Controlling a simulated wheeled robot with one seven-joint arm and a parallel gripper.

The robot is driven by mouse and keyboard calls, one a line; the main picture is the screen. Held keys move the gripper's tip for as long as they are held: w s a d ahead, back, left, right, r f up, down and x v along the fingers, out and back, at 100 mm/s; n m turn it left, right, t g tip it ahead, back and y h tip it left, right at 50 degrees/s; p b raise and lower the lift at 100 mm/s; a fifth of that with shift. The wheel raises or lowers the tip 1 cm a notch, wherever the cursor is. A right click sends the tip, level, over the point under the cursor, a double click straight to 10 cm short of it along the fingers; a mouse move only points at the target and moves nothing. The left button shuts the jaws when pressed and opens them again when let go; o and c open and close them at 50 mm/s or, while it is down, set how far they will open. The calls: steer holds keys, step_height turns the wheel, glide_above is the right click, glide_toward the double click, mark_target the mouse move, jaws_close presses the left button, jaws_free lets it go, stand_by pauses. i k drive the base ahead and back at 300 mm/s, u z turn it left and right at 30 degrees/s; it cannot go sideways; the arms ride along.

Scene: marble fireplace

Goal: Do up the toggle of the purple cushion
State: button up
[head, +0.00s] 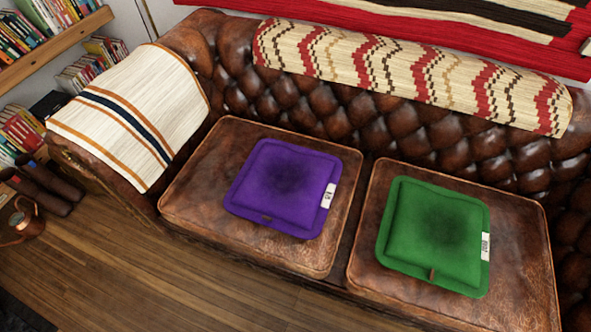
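The purple cushion (284,187) lies flat on the left seat of a brown leather sofa. A small brown toggle (266,218) shows at its front edge. It is too small to tell whether the toggle is done up or undone. A white label (328,196) is on the cushion's right edge. A green cushion (434,234) lies on the right seat, with its own brown toggle (432,273) at the front edge and a white label on its right. My gripper is not in view.
The sofa's left seat (190,200) and right seat (525,270) are bare around the cushions. A striped blanket (150,105) covers the left armrest, and a patterned one (400,72) the backrest. Bookshelves (60,45) and a copper can (27,222) stand at left. Wooden floor lies in front.

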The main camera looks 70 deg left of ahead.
mark_target(291, 185)
steer(key=u, duration=2.4)
